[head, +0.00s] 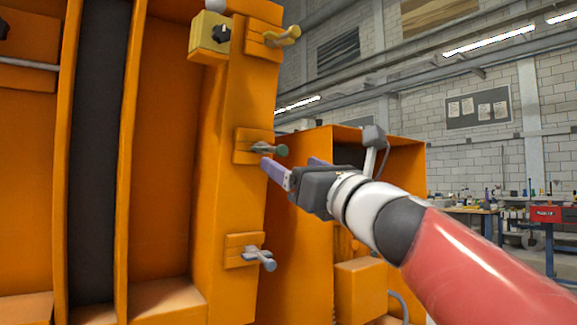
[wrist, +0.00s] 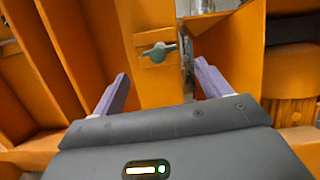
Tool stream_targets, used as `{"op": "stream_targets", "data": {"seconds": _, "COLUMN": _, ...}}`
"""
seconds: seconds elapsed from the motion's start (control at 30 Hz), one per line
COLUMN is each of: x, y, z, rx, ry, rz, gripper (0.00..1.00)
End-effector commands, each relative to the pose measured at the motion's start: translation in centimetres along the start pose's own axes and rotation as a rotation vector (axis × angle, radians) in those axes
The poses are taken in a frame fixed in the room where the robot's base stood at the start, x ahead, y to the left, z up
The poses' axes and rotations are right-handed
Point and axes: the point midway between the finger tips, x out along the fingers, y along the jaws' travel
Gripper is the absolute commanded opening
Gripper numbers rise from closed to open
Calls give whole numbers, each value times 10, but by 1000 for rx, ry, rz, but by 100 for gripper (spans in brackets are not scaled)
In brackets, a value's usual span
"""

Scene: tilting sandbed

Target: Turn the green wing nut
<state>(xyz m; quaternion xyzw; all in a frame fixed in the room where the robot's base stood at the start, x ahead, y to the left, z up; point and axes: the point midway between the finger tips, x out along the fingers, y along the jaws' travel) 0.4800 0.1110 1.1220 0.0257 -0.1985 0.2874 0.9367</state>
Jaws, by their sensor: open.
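The green wing nut (head: 268,149) is the middle one of three on the orange upright post. It sits on a small orange block, and its wings look roughly level. In the wrist view the green wing nut (wrist: 160,51) shows ahead of the fingertips, between their lines. My gripper (head: 290,163) is open and empty, just right of and slightly below the nut in the head view. In the wrist view my gripper (wrist: 163,76) has its two purple fingers wide apart. I see no contact with the nut.
A yellowish wing nut (head: 283,36) sits above and a grey-blue wing nut (head: 260,257) below on the same post. A yellow box with a black knob (head: 209,36) is at upper left. An open orange cabinet (head: 300,225) stands behind my gripper.

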Motion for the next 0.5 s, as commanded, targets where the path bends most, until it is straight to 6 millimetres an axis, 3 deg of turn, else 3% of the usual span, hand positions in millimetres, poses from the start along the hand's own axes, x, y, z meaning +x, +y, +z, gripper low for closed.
{"op": "stream_targets", "data": {"seconds": 0.37, "x": 0, "y": 0, "z": 0, "rx": -1, "ry": 0, "rz": 1, "gripper": 76}}
{"op": "stream_targets", "data": {"seconds": 0.5, "x": -6, "y": 6, "z": -10, "rx": -92, "ry": 43, "rz": 17, "gripper": 76}}
